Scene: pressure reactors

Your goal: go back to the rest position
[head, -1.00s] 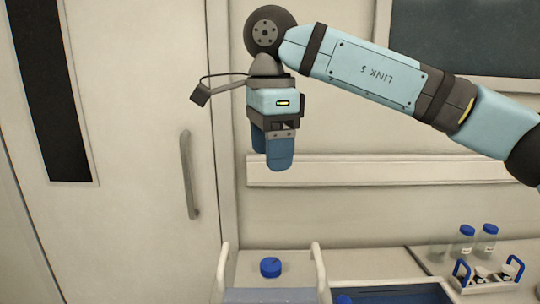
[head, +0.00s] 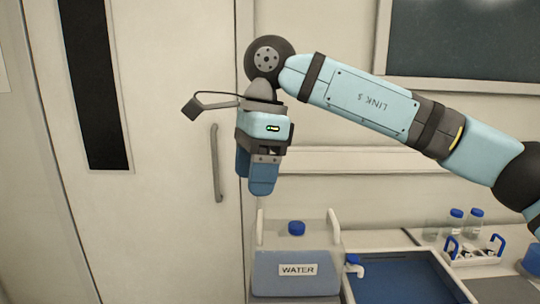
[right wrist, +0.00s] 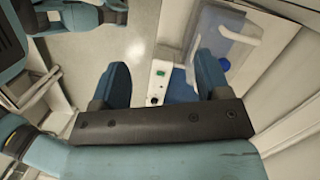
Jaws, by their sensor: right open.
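My right gripper (head: 257,180) hangs in the air in front of the wall in the head view, pointing down, above and left of the water container. In the right wrist view its two blue fingers (right wrist: 162,88) stand apart with nothing between them. My left gripper is not seen in the head view.
A water container (head: 297,255) with a blue cap and a "WATER" label stands below on the counter. Beside it are a blue-floored tray (head: 400,277), a white caddy (head: 472,256) and clear bottles (head: 474,218). A closed door (head: 180,140) is at left.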

